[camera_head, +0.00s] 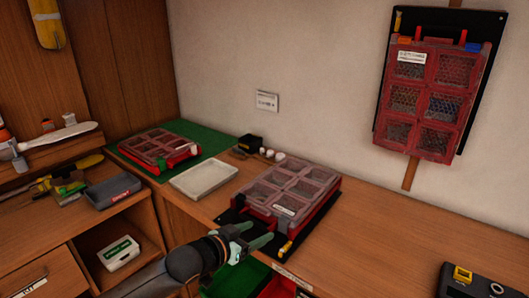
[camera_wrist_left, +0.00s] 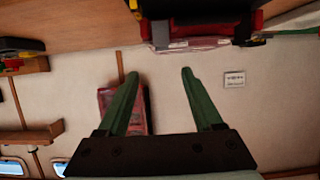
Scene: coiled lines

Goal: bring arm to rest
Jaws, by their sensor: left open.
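My left gripper (camera_head: 262,235) reaches in from the bottom of the head view. Its two green fingers are apart with nothing between them. It is in front of the near red organizer case (camera_head: 292,184), which lies on a black board on the counter. In the left wrist view the open fingers (camera_wrist_left: 159,74) point toward the wall, and a red case shows partly behind the left finger. My right gripper is in neither view.
A second red case (camera_head: 158,148) lies on a green mat behind a pale tray (camera_head: 204,177). Another red case (camera_head: 421,98) hangs on the wall. A black box (camera_head: 476,283) stands at the lower right. The counter right of the near case is mostly clear.

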